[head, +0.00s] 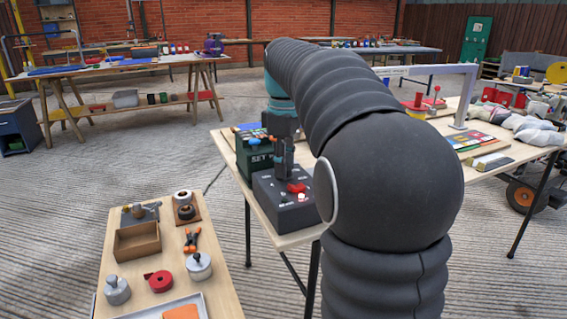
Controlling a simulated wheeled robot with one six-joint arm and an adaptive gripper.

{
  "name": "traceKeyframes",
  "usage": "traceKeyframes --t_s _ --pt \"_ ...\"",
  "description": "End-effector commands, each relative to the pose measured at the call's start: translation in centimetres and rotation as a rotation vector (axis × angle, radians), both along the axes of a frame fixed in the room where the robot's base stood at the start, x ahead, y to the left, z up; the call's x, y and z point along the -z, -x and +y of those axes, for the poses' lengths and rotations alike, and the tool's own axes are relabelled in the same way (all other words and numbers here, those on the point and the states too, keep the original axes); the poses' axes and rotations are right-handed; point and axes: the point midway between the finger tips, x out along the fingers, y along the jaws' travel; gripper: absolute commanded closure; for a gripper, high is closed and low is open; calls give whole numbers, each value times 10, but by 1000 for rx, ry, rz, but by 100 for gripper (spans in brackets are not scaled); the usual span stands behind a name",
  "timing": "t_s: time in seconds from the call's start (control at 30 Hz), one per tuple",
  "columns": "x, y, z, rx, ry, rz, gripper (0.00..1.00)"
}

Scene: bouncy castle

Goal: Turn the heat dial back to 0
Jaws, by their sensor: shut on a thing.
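A dark grey control box (272,213) stands on the near left end of the light wooden table. A red part (296,187) and a small pale round spot (302,197) show on its top. My gripper (284,176) points down at the top of this box, beside the red part. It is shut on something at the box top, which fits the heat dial. The dial, its pointer and its scale are hidden behind the fingers or too small to read. My dark ribbed arm covers the right side of the box.
A green box marked "SET" (251,160) stands close behind the control box. A low wooden bench (232,300) with tape, pliers, weights and an open box is at front left. Sandbags (520,125) and a metal frame are on the table's right.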

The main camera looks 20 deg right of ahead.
Motion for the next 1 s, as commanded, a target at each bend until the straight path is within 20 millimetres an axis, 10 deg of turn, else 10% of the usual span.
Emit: traceKeyframes --t_s 0.67,0.7,0.77,1.0 --pt "2 1 0 -64 -1 5 100" --pt "2 0 0 -64 -1 5 61" --pt "2 0 0 -64 -1 5 46" --pt "1 0 0 -64 -1 2 41"
